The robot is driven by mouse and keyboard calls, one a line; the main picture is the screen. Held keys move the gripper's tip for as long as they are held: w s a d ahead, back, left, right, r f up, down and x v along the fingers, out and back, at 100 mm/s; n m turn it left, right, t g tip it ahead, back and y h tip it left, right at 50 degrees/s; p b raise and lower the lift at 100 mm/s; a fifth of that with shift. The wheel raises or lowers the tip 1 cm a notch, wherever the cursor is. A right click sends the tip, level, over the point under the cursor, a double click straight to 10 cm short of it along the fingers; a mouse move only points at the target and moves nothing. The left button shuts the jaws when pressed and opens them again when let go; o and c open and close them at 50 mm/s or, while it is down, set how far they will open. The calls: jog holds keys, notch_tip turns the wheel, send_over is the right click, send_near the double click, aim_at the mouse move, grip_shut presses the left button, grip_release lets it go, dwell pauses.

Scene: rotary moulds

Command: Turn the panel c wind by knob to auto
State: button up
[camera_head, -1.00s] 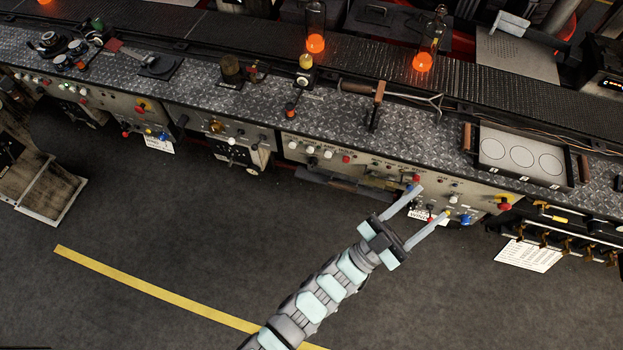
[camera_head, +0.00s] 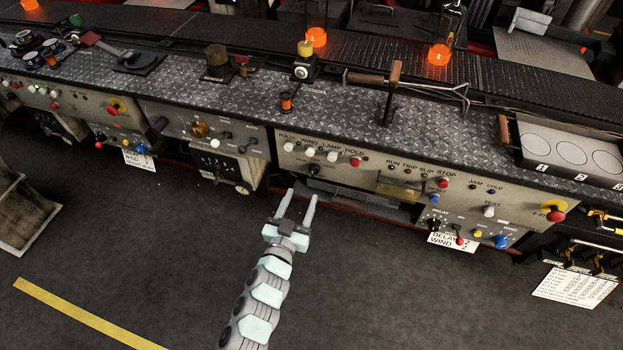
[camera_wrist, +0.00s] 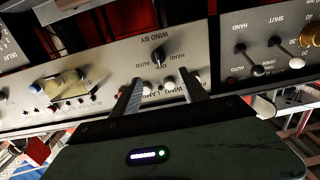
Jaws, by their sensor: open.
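The wind by knob (camera_wrist: 158,57) is a small black knob on a pale panel (camera_wrist: 110,70) in the wrist view, which shows the panel upside down. HAND and AUTO labels stand near the knob; I cannot tell which one its pointer faces. My gripper (camera_head: 303,193) is open and empty, below and in front of this panel. In the wrist view its fingertips (camera_wrist: 161,83) point toward the knob, apart from it.
White buttons and a red button (camera_head: 355,161) sit above the knob. A right-hand panel carries a blue knob (camera_head: 501,241) and a red stop (camera_head: 555,211). A panel with levers (camera_wrist: 258,70) stands beside it in the wrist view. The floor in front is clear.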

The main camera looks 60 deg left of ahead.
aim_at(312, 172)
jog(key=b+x, duration=0.2)
jog(key=x, duration=0.6)
jog(key=shift+w+a, duration=0.2)
jog(key=shift+w, duration=0.05)
jog(key=shift+w+a+b, duration=0.35)
jog(key=shift+w+a, duration=0.05)
jog(key=shift+w, duration=0.05)
jog(key=shift+c, duration=0.3)
grip_shut()
